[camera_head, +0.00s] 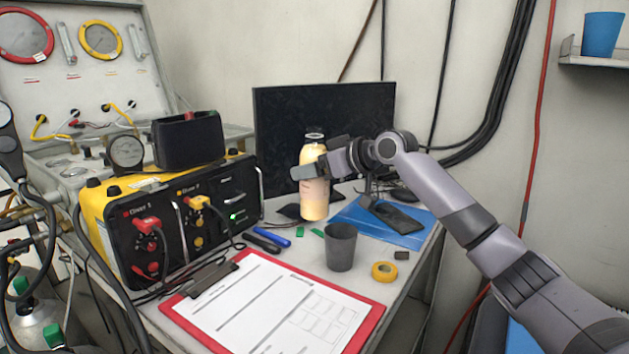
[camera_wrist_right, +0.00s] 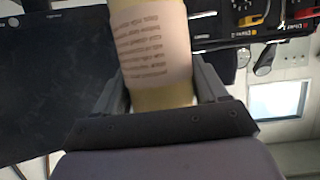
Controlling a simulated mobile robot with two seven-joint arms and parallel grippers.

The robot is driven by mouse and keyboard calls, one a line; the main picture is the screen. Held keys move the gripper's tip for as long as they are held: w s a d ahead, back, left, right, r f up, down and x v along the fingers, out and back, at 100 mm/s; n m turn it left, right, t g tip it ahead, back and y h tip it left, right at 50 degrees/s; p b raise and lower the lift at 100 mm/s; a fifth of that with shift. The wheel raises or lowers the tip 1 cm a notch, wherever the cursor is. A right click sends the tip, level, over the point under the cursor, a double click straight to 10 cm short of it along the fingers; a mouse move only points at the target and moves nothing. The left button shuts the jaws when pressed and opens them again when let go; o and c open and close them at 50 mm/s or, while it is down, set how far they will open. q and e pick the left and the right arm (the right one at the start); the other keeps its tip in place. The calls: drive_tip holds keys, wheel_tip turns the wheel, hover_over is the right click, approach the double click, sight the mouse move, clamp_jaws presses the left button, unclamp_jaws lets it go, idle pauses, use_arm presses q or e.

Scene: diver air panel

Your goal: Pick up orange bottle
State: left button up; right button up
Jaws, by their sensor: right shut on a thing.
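My right gripper (camera_head: 311,171) comes from the right and is shut around the bottle's middle. In the right wrist view the bottle (camera_wrist_right: 155,45) sits between the two fingers, its printed label facing the camera. I cannot tell whether its base touches the table. My left gripper is not in view.
The black monitor (camera_head: 272,117) stands behind the bottle. A grey cup (camera_head: 341,247), yellow tape roll (camera_head: 384,271), blue folder (camera_head: 356,217) and red clipboard (camera_head: 270,315) lie around the table. The yellow-black diver panel (camera_head: 170,240) stands to the left.

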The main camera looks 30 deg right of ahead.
sight(315, 127)
drive_tip(key=shift+r+p, duration=0.65)
drive_tip(key=shift+r, duration=4.6)
drive_tip(key=shift+r, duration=0.2)
